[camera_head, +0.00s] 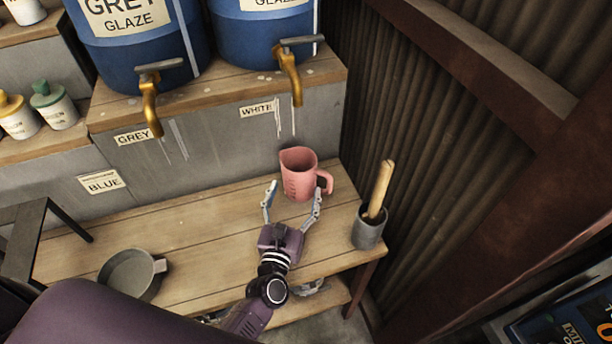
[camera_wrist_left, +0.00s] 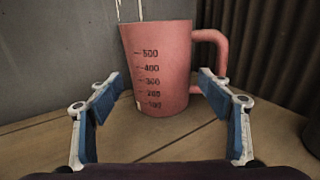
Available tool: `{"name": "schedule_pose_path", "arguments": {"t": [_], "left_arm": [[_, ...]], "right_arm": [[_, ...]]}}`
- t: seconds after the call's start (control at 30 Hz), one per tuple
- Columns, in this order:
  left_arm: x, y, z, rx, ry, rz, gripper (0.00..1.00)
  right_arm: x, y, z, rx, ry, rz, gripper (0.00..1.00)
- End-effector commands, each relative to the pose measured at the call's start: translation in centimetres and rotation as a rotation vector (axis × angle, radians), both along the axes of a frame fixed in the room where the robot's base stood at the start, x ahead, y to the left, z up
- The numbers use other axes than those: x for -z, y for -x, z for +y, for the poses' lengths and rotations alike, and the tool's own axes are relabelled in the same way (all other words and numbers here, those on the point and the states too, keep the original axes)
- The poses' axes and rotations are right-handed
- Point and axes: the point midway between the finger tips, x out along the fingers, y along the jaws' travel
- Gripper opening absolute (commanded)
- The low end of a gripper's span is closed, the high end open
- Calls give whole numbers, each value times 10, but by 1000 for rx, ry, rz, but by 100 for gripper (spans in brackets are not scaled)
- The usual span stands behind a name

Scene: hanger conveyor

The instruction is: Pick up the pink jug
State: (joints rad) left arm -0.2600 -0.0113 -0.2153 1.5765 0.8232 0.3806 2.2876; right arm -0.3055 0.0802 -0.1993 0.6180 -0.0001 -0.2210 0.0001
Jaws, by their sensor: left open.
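The pink jug (camera_head: 298,175) stands upright on the wooden bench, close to the grey wall below the white-glaze tap. Its handle is on the right. In the left wrist view the jug (camera_wrist_left: 157,68) shows dark measuring marks and sits just beyond my fingertips. My left gripper (camera_head: 292,198) is open, with one finger toward each side of the jug's front. In the wrist view the open fingers (camera_wrist_left: 163,85) leave a gap about as wide as the jug; the right finger is close to the handle. I cannot tell whether it touches. My right gripper is not in view.
A grey pot with wooden tools (camera_head: 368,228) stands at the bench's right end, beside the corrugated wall. A grey pan (camera_head: 130,272) lies at the left front. Brass taps (camera_head: 290,75) on blue glaze barrels overhang behind the jug. The bench (camera_head: 190,235) between pan and gripper is clear.

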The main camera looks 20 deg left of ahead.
Motion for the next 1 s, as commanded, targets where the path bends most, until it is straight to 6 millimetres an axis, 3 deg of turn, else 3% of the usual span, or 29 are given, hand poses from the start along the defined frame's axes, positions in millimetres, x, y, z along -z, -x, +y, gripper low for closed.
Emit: {"name": "schedule_pose_path", "arguments": {"t": [0.1,0.33,0.67,1.0], "left_arm": [[-3,-14,0,0,1,0,72],[-3,-46,2,0,-1,0,72],[-1,-52,3,0,0,1,72],[-2,-52,3,0,0,1,35]], "right_arm": [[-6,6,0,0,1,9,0],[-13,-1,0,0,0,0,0],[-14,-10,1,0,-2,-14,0],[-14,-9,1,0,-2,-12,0]]}}
